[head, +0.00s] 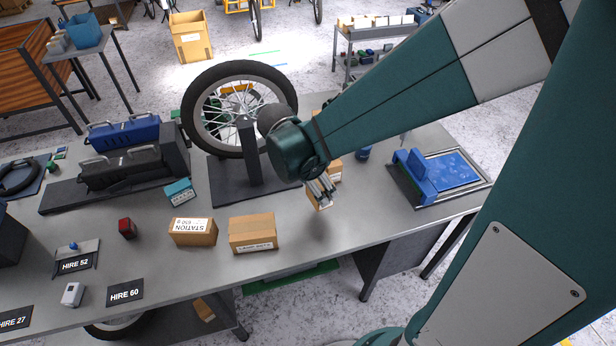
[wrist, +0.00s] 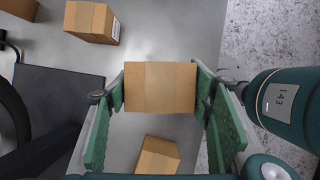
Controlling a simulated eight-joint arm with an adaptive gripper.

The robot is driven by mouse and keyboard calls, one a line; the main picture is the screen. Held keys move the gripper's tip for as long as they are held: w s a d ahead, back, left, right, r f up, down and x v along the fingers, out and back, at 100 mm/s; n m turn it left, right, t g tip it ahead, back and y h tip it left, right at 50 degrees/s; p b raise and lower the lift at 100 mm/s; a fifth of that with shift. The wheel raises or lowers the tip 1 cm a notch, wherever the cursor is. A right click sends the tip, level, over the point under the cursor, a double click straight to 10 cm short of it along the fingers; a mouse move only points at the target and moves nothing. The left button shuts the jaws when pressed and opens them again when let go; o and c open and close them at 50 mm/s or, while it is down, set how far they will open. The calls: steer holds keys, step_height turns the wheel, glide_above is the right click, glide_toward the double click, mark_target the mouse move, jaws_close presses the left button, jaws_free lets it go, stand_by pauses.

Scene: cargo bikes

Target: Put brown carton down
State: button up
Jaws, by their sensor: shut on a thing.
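My gripper (head: 321,188) is over the front right part of the grey workbench (head: 350,225). It is shut on a brown carton (head: 322,203), which is small and mostly hidden by the fingers in the head view. In the wrist view the carton (wrist: 160,88) sits between the two green finger pads, with a paler tape band down its middle. It appears held above the bench, with a soft shadow below.
Another carton (wrist: 157,156) lies close by in the wrist view. A wheel (head: 240,108) on a dark stand rises behind my gripper. A blue device (head: 428,177) stands to the right.

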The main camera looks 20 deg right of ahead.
steer(key=shift+w+a+r, duration=0.1)
steer(key=shift+a+r, duration=0.2)
steer(key=shift+a, duration=0.35)
steer(key=s+a+r+n+p, duration=0.1)
steer(key=a+r+p, duration=0.2)
steer(key=a, duration=0.7)
steer(key=s+a+r+n+t+p, duration=0.1)
steer(key=a+r+p, duration=0.3)
steer(key=a, duration=0.6)
steer(key=shift+a+r+n, duration=0.35)
steer(key=shift+r+n, duration=0.05)
steer(key=shift+s+f, duration=0.1)
steer(key=shift+f, duration=0.05)
glide_above(252, 227)
steer(key=shift+f, duration=2.8)
steer(key=shift+f, duration=0.15)
steer(key=shift+f, duration=1.95)
